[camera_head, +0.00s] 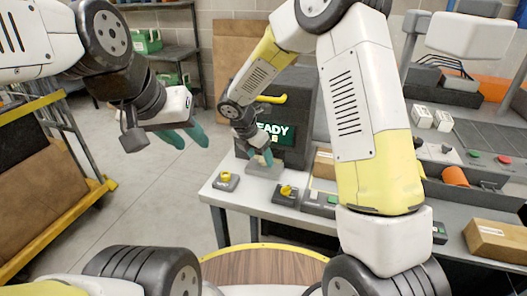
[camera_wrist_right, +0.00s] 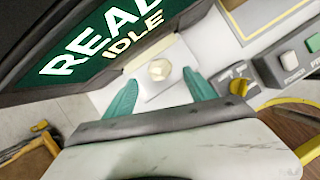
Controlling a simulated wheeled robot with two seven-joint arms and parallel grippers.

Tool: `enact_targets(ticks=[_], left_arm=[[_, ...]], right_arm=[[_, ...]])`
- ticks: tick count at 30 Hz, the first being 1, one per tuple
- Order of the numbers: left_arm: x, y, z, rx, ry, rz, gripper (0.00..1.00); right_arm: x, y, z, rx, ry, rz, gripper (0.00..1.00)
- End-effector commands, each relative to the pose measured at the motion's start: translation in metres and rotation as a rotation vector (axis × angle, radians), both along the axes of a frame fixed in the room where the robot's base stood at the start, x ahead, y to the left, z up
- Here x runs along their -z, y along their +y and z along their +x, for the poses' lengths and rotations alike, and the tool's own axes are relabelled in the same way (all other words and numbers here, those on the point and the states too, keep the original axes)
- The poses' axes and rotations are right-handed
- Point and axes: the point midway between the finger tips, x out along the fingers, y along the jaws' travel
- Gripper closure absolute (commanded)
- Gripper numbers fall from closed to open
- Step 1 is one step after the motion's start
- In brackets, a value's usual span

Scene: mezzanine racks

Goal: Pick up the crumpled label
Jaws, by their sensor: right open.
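The crumpled label (camera_wrist_right: 158,69) is a small cream-white lump on a pale grey plate (camera_wrist_right: 172,88) in front of the dark machine, in the right wrist view. My right gripper (camera_wrist_right: 162,92) is open, with one teal finger to each side of the label and the label slightly beyond the fingertips. In the head view my right gripper (camera_head: 264,157) is low before the machine, and I cannot make out the label there. My left gripper (camera_head: 188,138) hangs over the floor at the left, with its teal fingers apart and nothing between them.
The dark machine (camera_head: 297,112) with a green lit screen stands right behind the plate. Yellow-knobbed switch boxes (camera_head: 226,181) and a button box (camera_head: 320,200) stand on the grey bench. A cardboard box (camera_head: 497,240) lies at the right. A yellow cart (camera_head: 62,150) stands at the left.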

Motion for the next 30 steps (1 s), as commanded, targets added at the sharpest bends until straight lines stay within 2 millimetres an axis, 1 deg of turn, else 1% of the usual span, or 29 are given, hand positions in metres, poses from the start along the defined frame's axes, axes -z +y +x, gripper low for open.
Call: enact_targets(ticks=[1,4,6,11,12,14,15,20,21,30], left_arm=[[0.000,0.000,0.000,0.000,0.000,0.000,0.64],[0.000,0.000,0.000,0.000,0.000,0.000,0.64],[0.000,0.000,0.000,0.000,0.000,0.000,0.64],[0.000,0.000,0.000,0.000,0.000,0.000,0.64],[0.000,0.000,0.000,0.000,0.000,0.000,0.64],[0.000,0.000,0.000,0.000,0.000,0.000,0.64],[0.000,0.000,0.000,0.000,0.000,0.000,0.64],[0.000,0.000,0.000,0.000,0.000,0.000,0.64],[0.000,0.000,0.000,0.000,0.000,0.000,0.64],[0.000,0.000,0.000,0.000,0.000,0.000,0.64]], right_arm=[[0.010,-0.004,0.002,0.003,0.004,-0.003,0.36],[0.022,-0.007,0.006,0.003,0.003,-0.003,0.36],[0.025,-0.007,0.008,0.003,0.001,-0.001,0.36],[0.024,-0.008,0.008,0.002,0.000,0.000,0.36],[0.024,-0.008,0.008,0.002,0.000,0.000,0.40],[0.024,-0.007,0.008,0.002,0.000,0.000,0.51],[0.024,-0.007,0.008,0.003,0.001,-0.001,0.59],[0.024,-0.008,0.008,0.003,0.001,-0.001,0.91],[0.024,-0.007,0.008,0.003,0.001,-0.001,0.98],[0.024,-0.007,0.007,0.004,0.000,-0.001,1.00]])
